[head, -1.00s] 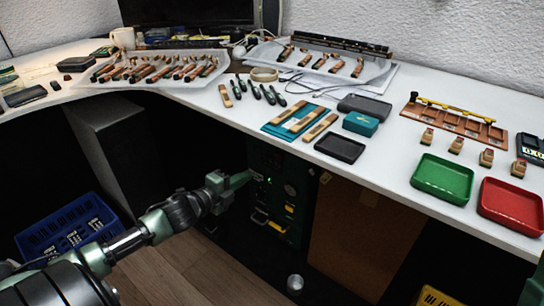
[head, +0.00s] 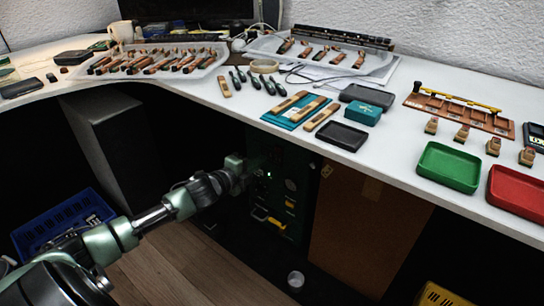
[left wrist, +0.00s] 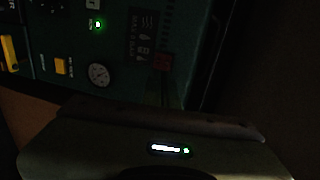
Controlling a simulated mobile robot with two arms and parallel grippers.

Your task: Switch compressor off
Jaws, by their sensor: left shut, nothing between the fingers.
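The compressor (head: 290,200) is a dark green panel unit under the table, with a small lit green light (left wrist: 97,24), a round gauge (left wrist: 99,74) and yellow parts. A dark red switch (left wrist: 162,62) shows on its panel in the left wrist view. My left gripper (left wrist: 163,88) is shut and empty, its dim fingertips at or very close to the red switch; I cannot tell whether they touch. In the head view the left gripper (head: 262,167) reaches the panel's upper left, and its fingers are hard to make out in the dark. My right gripper is not in view.
The white tabletop (head: 240,120) overhangs the compressor. A brown board (head: 360,230) stands right of it, a dark cabinet (head: 115,140) to the left. A blue crate (head: 60,225) and a small metal cup (head: 295,280) are on the floor.

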